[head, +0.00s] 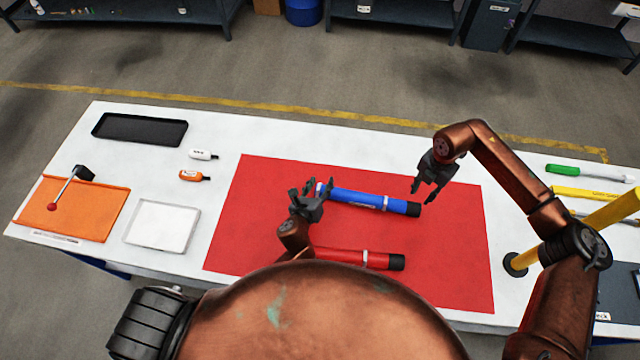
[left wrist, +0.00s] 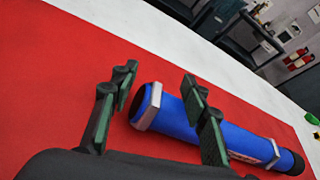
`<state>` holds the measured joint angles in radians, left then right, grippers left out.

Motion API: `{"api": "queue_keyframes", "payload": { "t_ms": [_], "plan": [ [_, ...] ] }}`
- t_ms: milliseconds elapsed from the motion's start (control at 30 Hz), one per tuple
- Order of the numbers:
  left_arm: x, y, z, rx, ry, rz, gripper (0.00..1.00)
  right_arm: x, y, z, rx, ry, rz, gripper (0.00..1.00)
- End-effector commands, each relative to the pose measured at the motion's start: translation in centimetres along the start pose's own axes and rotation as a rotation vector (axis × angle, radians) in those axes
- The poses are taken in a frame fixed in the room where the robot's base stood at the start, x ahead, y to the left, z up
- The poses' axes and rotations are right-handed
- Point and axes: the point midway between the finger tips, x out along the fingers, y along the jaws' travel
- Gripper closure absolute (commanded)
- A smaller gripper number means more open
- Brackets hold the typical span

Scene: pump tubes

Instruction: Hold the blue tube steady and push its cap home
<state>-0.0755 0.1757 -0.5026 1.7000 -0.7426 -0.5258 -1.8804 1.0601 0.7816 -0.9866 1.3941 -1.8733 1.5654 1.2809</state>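The blue tube (head: 355,198) lies on the red mat (head: 265,215), its black cap (head: 413,209) at the right end. In the left wrist view the blue tube (left wrist: 175,122) shows a metal band near its close end and the black cap (left wrist: 292,163) at the far end. I cannot tell how deep the cap sits. My left gripper (head: 308,190) is open at the tube's left end; in its wrist view one finger crosses in front of the tube and the other is beyond its end. My right gripper (head: 421,197) is open and empty, just above and right of the cap.
A red tube (head: 340,256) with a black cap lies nearer on the mat, partly hidden by my body. A yellow post (head: 560,241) stands at the right. A black tray (head: 140,129), a white tray (head: 162,226), small bottles and an orange mat (head: 85,210) are at the left.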

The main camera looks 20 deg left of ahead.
Motion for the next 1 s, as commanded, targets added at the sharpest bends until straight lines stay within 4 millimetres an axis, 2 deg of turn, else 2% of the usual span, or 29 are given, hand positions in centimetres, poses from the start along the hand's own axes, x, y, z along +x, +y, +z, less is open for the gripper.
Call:
{"api": "queue_keyframes", "payload": {
  "t_ms": [67,567,867,1000],
  "plan": [
    [-0.01,0.02,0.0,0.0,0.0,0.0,0.65,0.0,0.01,0.0,0.0,0.0,0.0,0.71],
    [-0.02,0.08,-0.2,0.0,0.003,0.002,1.0,0.01,0.01,0.0,0.0,0.0,0.0,0.71],
    [-0.02,0.11,-0.35,0.0,0.006,0.002,1.0,0.02,-0.01,0.0,0.0,0.0,0.0,0.71],
    [-0.02,0.13,-0.42,-0.001,0.007,0.003,1.0,0.03,-0.01,0.0,0.0,0.0,0.0,0.79]
  ]
}}
